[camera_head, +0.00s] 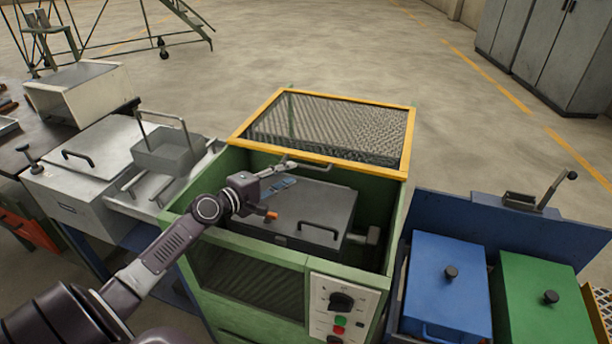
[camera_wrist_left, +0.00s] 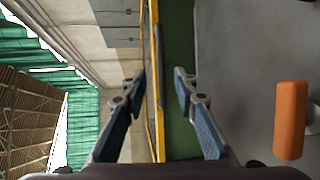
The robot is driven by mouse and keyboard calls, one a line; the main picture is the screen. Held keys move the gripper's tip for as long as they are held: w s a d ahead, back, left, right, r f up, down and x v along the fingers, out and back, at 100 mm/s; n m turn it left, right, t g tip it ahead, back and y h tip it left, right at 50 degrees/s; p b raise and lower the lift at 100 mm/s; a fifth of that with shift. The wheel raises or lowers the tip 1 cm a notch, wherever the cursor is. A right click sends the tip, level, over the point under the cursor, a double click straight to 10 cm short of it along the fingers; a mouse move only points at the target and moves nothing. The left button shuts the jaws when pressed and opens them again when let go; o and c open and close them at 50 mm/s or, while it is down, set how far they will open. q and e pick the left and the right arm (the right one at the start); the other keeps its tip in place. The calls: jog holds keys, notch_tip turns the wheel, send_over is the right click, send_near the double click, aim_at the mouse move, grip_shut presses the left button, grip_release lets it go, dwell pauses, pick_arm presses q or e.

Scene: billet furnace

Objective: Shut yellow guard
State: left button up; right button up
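The yellow guard (camera_head: 411,140) is a yellow-framed mesh panel at the back of the green machine (camera_head: 250,247). It stands raised, leaning back, and the machine's top is open. A grey handle bar (camera_head: 318,165) runs along its near edge. My left gripper (camera_head: 288,172) is just in front of that edge, above the machine's opening. In the left wrist view the gripper (camera_wrist_left: 160,85) is open, and the yellow frame edge (camera_wrist_left: 155,120) and dark handle bar (camera_wrist_left: 159,62) show between its fingers. I cannot tell whether they touch. My right gripper is not in view.
A dark grey lidded box (camera_head: 305,205) sits inside the machine, with an orange grip (camera_wrist_left: 290,120) near my gripper. A control panel (camera_head: 342,305) is in front. A grey bench unit stands left. Blue (camera_head: 445,290) and green (camera_head: 540,300) lidded bins stand right.

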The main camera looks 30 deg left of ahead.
aim_at(303, 168)
pick_arm(q)
jog(key=shift+x, duration=3.9)
jog(key=shift+f, duration=0.1)
jog(key=shift+c, duration=0.5)
grip_shut()
jog(key=shift+s, duration=0.1)
